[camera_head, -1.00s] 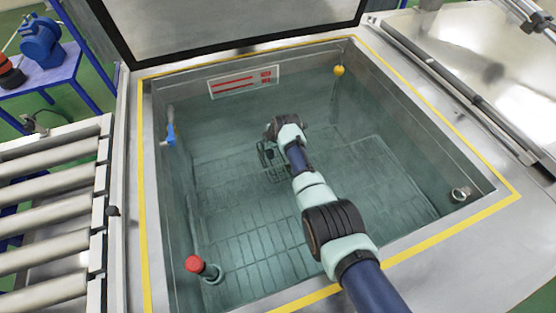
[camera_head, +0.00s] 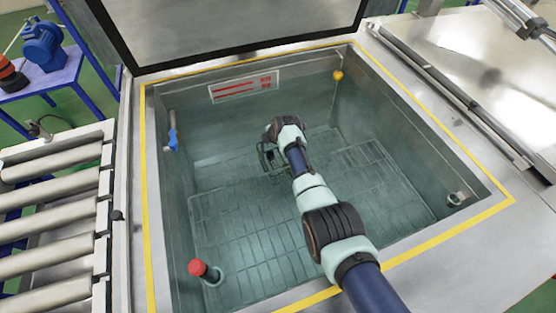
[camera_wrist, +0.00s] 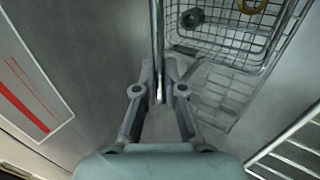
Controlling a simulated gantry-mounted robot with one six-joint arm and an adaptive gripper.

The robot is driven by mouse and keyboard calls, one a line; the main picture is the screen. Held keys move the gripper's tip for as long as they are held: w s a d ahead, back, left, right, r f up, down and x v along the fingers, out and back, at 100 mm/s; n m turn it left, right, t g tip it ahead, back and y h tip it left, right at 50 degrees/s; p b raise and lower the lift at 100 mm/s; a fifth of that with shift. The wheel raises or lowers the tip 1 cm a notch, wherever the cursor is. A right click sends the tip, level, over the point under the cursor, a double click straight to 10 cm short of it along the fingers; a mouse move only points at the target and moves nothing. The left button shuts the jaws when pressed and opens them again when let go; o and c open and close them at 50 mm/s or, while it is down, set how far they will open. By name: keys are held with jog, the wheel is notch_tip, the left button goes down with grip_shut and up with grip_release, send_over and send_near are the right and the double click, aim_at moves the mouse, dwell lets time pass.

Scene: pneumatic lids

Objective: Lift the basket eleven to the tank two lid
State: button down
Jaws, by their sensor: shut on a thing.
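My gripper (camera_wrist: 160,88) is shut on a thin grey bar that runs up between its fingers in the wrist view; the bar looks like the handle of the wire basket (camera_wrist: 262,62). The basket lies to the upper right of the fingers and holds a dark ring-like part (camera_wrist: 192,17) and a yellowish ring (camera_wrist: 252,5). In the head view my arm reaches down into the tank, and the basket (camera_head: 272,168) is small and partly hidden by my wrist. A raised lid (camera_head: 230,25) stands open behind this tank. I cannot read any numbers.
The tank's yellow-edged rim (camera_head: 145,200) surrounds my arm. Inside are a grid floor (camera_head: 240,225), a red-topped fitting (camera_head: 197,267), a blue-handled fitting (camera_head: 173,140) and a yellow ball (camera_head: 337,75). A roller conveyor (camera_head: 50,220) is at left, a flat metal cover (camera_head: 480,70) at right.

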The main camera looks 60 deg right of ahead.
jog(key=shift+r+p, duration=0.3)
jog(key=shift+r, duration=0.35)
notch_tip(320, 180, up, 41)
jog(key=p, duration=3.4)
jog(key=shift+f, duration=0.2)
